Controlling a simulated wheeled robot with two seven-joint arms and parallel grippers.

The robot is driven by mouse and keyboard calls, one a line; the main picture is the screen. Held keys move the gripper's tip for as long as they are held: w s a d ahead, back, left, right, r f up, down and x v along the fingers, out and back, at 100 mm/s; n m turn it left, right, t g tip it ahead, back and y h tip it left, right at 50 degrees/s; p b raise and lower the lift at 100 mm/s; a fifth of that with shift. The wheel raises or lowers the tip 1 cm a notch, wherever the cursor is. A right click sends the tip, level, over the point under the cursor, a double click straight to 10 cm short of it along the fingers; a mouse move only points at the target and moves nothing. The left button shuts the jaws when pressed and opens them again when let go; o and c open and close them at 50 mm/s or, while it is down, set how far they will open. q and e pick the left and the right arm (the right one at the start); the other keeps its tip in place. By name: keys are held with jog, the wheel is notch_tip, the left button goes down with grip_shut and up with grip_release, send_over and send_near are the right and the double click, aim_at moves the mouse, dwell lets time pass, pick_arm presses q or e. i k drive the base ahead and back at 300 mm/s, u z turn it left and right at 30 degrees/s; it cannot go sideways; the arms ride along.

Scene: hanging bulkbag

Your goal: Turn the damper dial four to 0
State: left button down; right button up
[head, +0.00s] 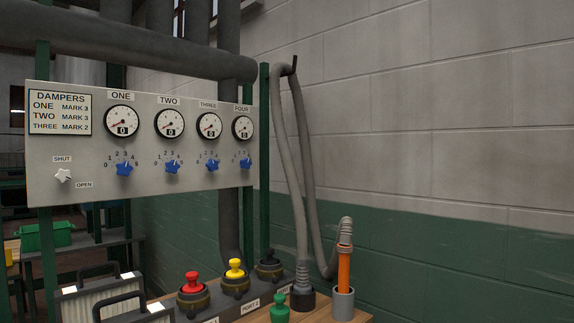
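The grey damper panel (210,183) stands at the left of the head view. The blue damper dial four (246,162) is at its right end, below the gauge labelled FOUR (243,128). Small numbers surround the dial; its exact pointing is too small to tell. The gauge's window appears to show 0. Similar blue dials sit to its left under their gauges: dial three (212,165), dial two (173,167) and dial one (124,169). Neither of my grippers is in view.
A white SHUT/OPEN knob (62,175) is at the panel's lower left. Below stand a red cap (192,282), a yellow cap (235,268) and a green cap (279,308). A grey hose (289,170) hangs right of the panel, near an orange tube (344,268).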

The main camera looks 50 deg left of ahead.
aim_at(245, 163)
jog(key=i, duration=1.7)
jog(key=u, duration=2.05)
